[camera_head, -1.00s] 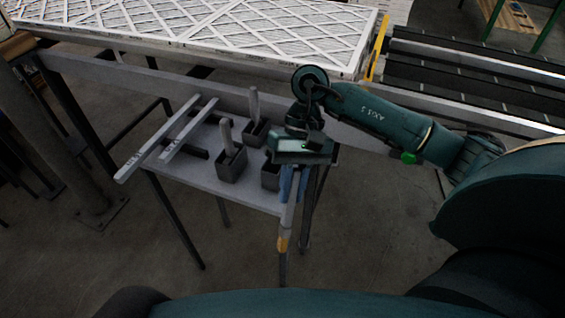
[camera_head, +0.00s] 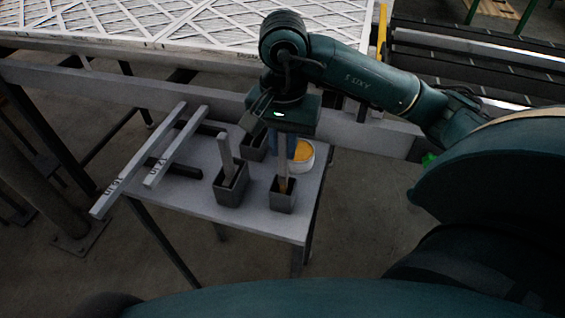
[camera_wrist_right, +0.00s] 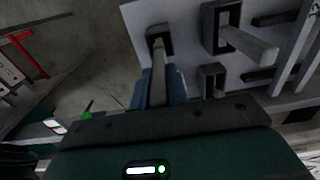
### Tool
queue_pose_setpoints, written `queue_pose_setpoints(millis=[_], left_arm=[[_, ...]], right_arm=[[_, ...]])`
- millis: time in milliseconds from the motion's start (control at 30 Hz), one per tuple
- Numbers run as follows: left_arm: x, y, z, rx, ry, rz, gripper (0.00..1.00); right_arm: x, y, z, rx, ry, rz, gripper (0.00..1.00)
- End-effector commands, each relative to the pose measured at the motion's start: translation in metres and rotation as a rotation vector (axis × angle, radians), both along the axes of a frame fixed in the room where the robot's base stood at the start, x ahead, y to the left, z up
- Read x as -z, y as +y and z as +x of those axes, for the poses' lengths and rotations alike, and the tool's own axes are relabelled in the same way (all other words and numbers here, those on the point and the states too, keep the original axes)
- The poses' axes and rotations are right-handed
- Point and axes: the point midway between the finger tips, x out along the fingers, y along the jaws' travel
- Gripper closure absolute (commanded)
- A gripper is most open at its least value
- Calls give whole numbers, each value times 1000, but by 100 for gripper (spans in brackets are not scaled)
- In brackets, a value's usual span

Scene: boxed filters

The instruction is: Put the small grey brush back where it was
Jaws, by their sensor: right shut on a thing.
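My right gripper (camera_head: 284,150) is shut on the small grey brush (camera_head: 282,170) and holds it upright. Its lower end is at the mouth of a dark square pot (camera_head: 283,202) near the table's right front corner. In the wrist view, the brush (camera_wrist_right: 158,85) runs between the blue fingers towards that pot (camera_wrist_right: 157,31). I cannot tell how deep the tip is. A larger pot (camera_head: 229,194) to the left holds another grey-handled brush (camera_head: 226,152). A third pot (camera_head: 249,150) stands behind, partly hidden by my gripper. My left gripper is out of view.
A round tub with yellow contents (camera_head: 304,160) stands close behind the held brush. Two pale bars (camera_head: 133,166) lie at the left of the grey table (camera_head: 255,222). White lattice-faced filters (camera_head: 130,22) lie behind. The table's front edge is clear.

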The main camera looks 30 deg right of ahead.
Motion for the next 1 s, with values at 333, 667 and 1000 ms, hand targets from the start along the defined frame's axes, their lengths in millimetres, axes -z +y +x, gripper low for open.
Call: queue_pose_setpoints(millis=[333,667,1000], left_arm=[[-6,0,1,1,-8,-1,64],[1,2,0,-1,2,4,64],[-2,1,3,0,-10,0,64]], right_arm=[[42,0,0,1,2,1,100],[47,0,0,-1,0,0,100],[48,0,0,-1,0,0,64]])
